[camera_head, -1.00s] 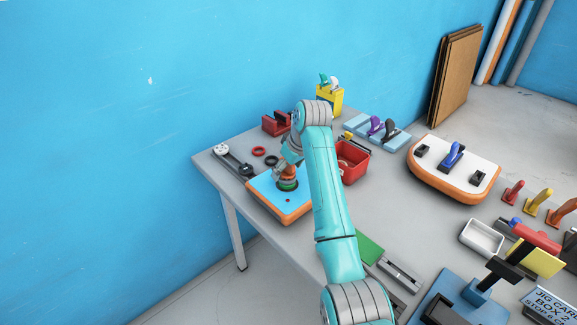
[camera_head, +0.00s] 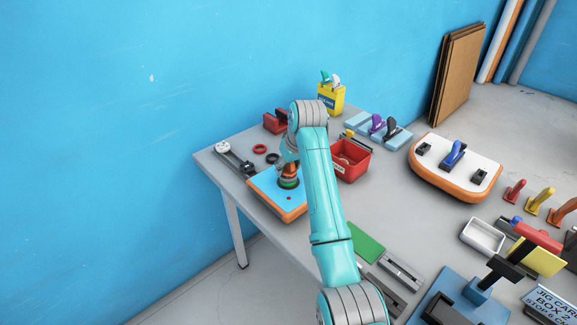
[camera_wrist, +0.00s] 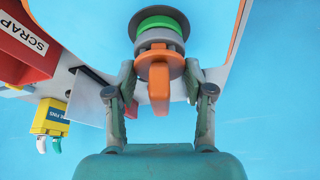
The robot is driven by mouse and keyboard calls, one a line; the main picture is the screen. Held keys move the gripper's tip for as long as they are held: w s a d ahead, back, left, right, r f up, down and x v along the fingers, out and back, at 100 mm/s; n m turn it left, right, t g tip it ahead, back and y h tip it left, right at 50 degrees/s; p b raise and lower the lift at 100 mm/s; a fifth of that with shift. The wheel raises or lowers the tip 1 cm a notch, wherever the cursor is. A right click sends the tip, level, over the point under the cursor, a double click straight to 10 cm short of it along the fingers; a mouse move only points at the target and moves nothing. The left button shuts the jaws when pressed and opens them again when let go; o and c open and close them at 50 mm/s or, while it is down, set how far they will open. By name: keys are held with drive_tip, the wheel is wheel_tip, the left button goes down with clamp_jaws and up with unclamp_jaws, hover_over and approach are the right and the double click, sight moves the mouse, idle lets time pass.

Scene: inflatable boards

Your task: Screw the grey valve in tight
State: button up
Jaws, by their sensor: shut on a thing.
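The blue-topped board (camera_head: 270,186) with an orange edge lies at the front left of the table. The grey valve (camera_wrist: 160,42) sits upright in the dark round opening of the board, with a green ring (camera_wrist: 162,22) beside it. An orange piece with a flat tab (camera_wrist: 158,90) sits against the grey part, between my fingers. My gripper (camera_wrist: 159,72) is shut on this orange piece. In the head view, my gripper (camera_head: 289,170) is over the opening, and my wrist partly hides the valve. I cannot tell how deep its thread sits.
A red scrap bin (camera_head: 350,160) stands right of my wrist. A yellow box (camera_head: 331,99) is at the back. A red ring (camera_head: 260,149) and a black ring (camera_head: 273,158) lie behind the board. A white board (camera_head: 455,165) lies to the right.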

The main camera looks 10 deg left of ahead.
drive_tip(key=shift+m, duration=0.4)
drive_tip(key=shift+m+t+h, duration=0.5)
drive_tip(key=shift+m+h, duration=0.2)
drive_tip(key=shift+m, duration=1.1)
drive_tip(key=shift+a+m+h, duration=0.1)
drive_tip(key=shift+m+h, duration=0.3)
drive_tip(key=shift+m, duration=0.6)
drive_tip(key=shift+m+h, duration=0.3)
drive_tip(key=shift+m, duration=0.4)
drive_tip(key=shift+m+h, duration=0.7)
drive_tip(key=shift+m, duration=1)
